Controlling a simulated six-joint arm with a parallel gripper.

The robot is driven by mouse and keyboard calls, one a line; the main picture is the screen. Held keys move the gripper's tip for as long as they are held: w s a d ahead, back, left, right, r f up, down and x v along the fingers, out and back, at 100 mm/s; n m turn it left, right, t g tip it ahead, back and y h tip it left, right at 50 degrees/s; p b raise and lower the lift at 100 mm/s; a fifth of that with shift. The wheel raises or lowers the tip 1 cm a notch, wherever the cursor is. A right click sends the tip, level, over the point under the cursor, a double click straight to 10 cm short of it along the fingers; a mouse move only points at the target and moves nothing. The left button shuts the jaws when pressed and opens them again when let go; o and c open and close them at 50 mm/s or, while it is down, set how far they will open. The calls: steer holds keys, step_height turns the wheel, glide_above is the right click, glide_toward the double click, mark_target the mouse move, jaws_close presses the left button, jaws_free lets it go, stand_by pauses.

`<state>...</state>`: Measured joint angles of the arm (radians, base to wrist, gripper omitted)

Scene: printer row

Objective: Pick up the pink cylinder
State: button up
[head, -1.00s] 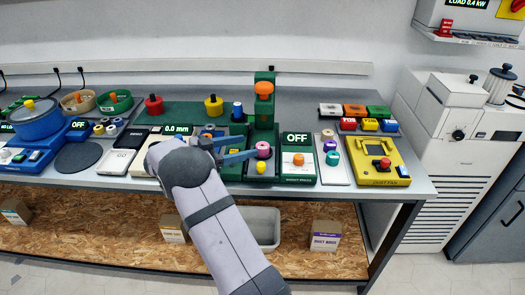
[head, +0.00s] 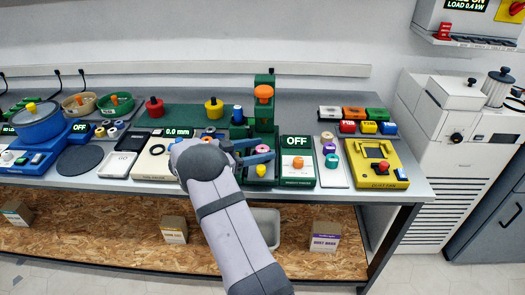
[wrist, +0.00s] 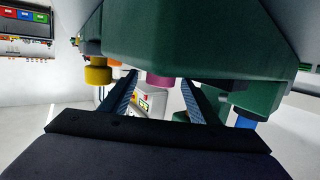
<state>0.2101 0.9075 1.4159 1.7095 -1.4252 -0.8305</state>
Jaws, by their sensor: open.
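The pink cylinder (head: 261,148) stands in the dark green press under its orange-topped column. My gripper (head: 268,149) is open, with its two blue fingers reaching in from the left. In the head view, one finger is behind the pink cylinder and one in front. In the wrist view, which looks inverted, the pink cylinder (wrist: 160,82) shows between the fingertips of my gripper (wrist: 159,79). I cannot tell whether either finger touches it. The lower front finger partly covers the press tray.
The green column (head: 263,112) rises close behind. A control box reading OFF (head: 297,172) is at the right. A blue-and-white piece (head: 238,113) stands behind the fingers.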

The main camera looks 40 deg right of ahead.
steer(key=shift+s+d+f, duration=0.1)
steer(key=shift+d+f, duration=0.05)
steer(key=shift+d, duration=0.45)
steer(key=shift+c, duration=0.4)
steer(key=c, duration=1)
steer(key=shift+c, duration=0.3)
